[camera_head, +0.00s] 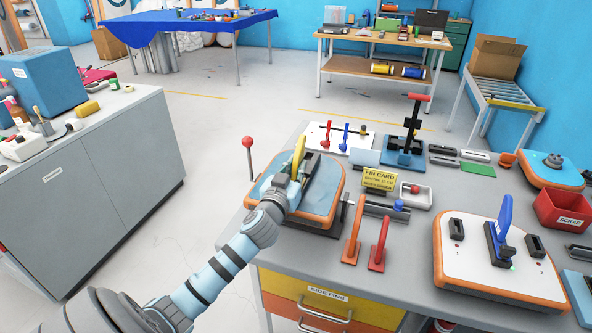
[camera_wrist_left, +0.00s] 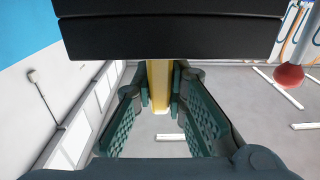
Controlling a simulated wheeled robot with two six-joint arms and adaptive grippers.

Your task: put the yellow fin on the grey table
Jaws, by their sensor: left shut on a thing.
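The yellow fin (camera_head: 299,149) stands upright above the orange-edged blue board (camera_head: 331,207) on the grey table (camera_head: 408,248). My left gripper (camera_head: 294,170) is shut on the fin, and its arm hides part of the board. In the left wrist view the yellow fin (camera_wrist_left: 158,84) is a narrow strip between my left gripper's two green pads (camera_wrist_left: 160,108). A wide black block (camera_wrist_left: 170,36) covers the top of that view and hides one end of the fin. I cannot tell whether the fin touches the block. My right gripper is not in view.
A red-knobbed lever (camera_head: 248,143) stands left of the board. Red and orange fins (camera_head: 377,247) stand at the table's front. A yellow fin card (camera_head: 380,180) is behind them. A white board with a blue fin (camera_head: 503,218) lies to the right. Bare grey tabletop shows front centre.

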